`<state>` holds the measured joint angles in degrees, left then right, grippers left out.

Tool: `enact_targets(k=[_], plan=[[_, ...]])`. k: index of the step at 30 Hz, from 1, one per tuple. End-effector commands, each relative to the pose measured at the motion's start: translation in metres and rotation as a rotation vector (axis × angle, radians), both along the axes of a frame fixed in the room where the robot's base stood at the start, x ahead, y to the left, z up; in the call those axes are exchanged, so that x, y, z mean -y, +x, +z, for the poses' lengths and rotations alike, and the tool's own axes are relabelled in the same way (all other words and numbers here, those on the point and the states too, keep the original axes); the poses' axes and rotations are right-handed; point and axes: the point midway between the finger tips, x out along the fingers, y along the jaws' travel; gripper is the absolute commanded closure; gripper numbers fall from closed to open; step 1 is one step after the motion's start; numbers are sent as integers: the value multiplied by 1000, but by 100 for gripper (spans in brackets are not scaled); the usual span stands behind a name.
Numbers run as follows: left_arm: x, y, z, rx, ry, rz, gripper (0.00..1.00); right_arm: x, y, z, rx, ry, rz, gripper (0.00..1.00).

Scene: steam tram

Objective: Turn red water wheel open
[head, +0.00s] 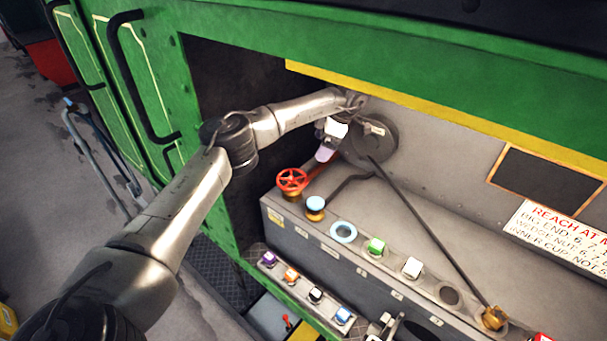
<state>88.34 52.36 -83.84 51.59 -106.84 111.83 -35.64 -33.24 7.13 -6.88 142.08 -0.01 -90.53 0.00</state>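The red water wheel (292,180) is a small spoked handwheel on a brass fitting at the left end of the grey ledge. My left arm reaches in from the lower left and passes above and behind the wheel. My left gripper (326,153) hangs just right of and above the wheel, pointing down, apart from it in the picture. Its white part and lilac tip show, but its finger gap does not. A grey and black metal part (386,326) at the bottom edge may be my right gripper; it is cut off.
A dark rod (420,219) slants from a round grey disc (374,138) to a brass joint (493,317). Several coloured knobs line the ledge and lower shelf. Green panel edges frame the opening.

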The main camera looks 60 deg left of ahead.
Motion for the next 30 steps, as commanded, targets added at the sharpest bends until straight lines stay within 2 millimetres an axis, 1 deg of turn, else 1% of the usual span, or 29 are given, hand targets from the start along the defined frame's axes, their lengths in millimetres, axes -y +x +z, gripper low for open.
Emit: enact_targets(k=[5, 12, 18, 24, 30], plan=[[-6, -11, -25, -5, -1, -1, 0, 0, 0, 6, 0, 1, -1, 57], [-15, -25, -67, -4, -2, 2, 0, -1, 0, 15, 0, 5, -3, 57], [-21, -35, -95, -4, -2, 2, 0, -2, 0, 21, 0, 8, -5, 57], [-24, -41, -113, -2, -3, 2, 0, -2, 0, 24, 0, 8, -5, 57], [-26, -43, -119, -1, -2, 2, 0, -2, 0, 25, 0, 7, -5, 57]])
